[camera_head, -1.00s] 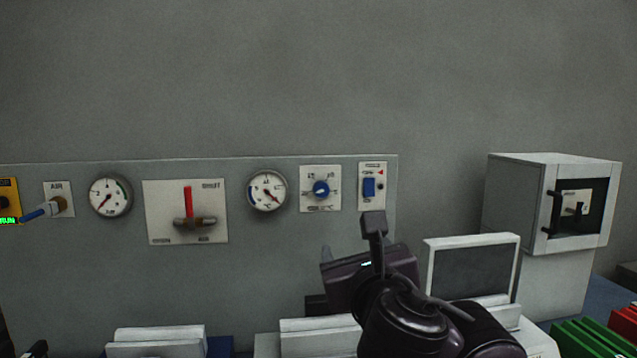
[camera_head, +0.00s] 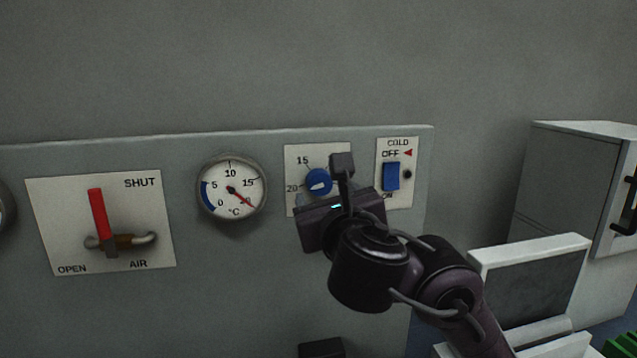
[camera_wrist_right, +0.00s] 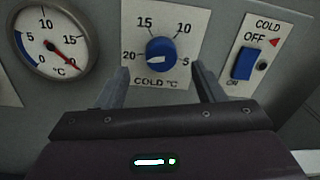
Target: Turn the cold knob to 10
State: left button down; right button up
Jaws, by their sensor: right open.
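The blue cold knob (camera_head: 319,183) sits on a white plate on the grey panel, partly covered by my right gripper in the head view. In the right wrist view the knob (camera_wrist_right: 161,50) shows whole, on a plate marked 20, 15, 10, 5 and "COLD °C". Its white mark points left, close to 20. My right gripper (camera_head: 328,192) is open and empty in front of the plate. In the wrist view its fingers (camera_wrist_right: 160,78) stand to the left and right below the knob, apart from it. My left gripper is not in view.
A round °C gauge (camera_head: 232,188) is left of the knob, its needle near 20. A blue COLD switch (camera_head: 391,176) is right of it, with a red arrow at OFF. A red-handled AIR valve (camera_head: 99,215) is farther left. A grey cabinet (camera_head: 570,190) stands at right.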

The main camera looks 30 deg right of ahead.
aim_at(320, 183)
jog(key=b+x, duration=0.1)
jog(key=x, duration=0.4)
jog(key=shift+w+d, duration=0.2)
jog(key=shift+w, duration=0.2)
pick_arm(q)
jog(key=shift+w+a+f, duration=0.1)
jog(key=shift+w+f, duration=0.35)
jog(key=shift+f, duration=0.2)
pick_arm(e)
jog(key=shift+s, duration=0.1)
jog(key=c, duration=1)
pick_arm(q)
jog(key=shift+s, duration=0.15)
pick_arm(e)
jog(key=shift+o, duration=0.2)
